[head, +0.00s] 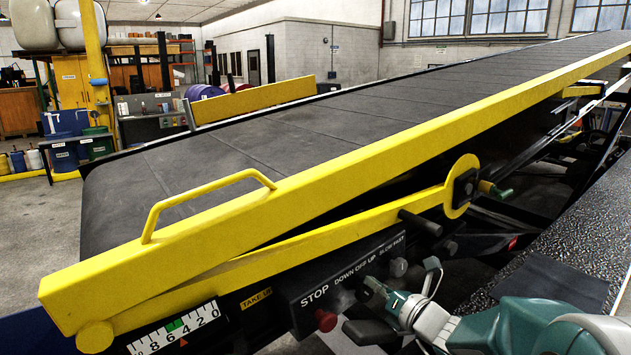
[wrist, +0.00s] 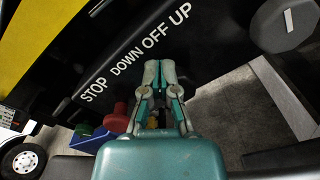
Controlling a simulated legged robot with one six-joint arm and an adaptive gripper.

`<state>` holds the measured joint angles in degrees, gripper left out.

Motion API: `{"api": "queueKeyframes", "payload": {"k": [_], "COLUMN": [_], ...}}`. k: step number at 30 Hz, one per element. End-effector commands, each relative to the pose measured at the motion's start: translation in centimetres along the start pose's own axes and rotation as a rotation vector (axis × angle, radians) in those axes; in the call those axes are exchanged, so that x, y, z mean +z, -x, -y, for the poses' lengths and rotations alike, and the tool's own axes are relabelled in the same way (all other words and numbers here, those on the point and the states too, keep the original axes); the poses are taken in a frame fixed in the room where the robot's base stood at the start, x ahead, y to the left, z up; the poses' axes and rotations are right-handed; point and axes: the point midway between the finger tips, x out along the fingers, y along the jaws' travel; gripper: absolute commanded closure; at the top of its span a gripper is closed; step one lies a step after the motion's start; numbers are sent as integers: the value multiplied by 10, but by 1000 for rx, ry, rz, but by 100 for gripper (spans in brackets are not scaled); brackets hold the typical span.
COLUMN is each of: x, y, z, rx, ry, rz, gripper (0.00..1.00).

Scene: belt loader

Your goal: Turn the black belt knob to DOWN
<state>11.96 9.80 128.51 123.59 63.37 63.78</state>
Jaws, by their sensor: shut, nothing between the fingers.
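The dark control panel (head: 345,278) carries the labels STOP, DOWN, OFF, UP and SLOW, FAST. My gripper (head: 378,292) is at the panel below the DOWN OFF UP label. In the wrist view, the shut fingertips (wrist: 158,66) lie just below the OFF lettering, with nothing seen between them. The black belt knob cannot be made out clearly; the gripper covers the area under its label. Its pointer direction and any contact with the fingers cannot be told.
A red stop button (head: 326,320) sits left of my gripper and also shows in the wrist view (wrist: 118,117). A grey speed knob (head: 398,267) with a white mark (wrist: 287,15) is to the right. A yellow rail (head: 330,175) runs above the panel.

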Motion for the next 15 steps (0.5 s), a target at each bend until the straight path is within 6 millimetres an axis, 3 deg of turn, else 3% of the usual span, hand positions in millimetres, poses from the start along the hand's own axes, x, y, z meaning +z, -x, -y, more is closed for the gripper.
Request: {"api": "queueKeyframes", "payload": {"k": [15], "x": [3], "y": [52], "z": [1], "rx": [-2], "ry": [2], "rz": [7], "gripper": [100]}}
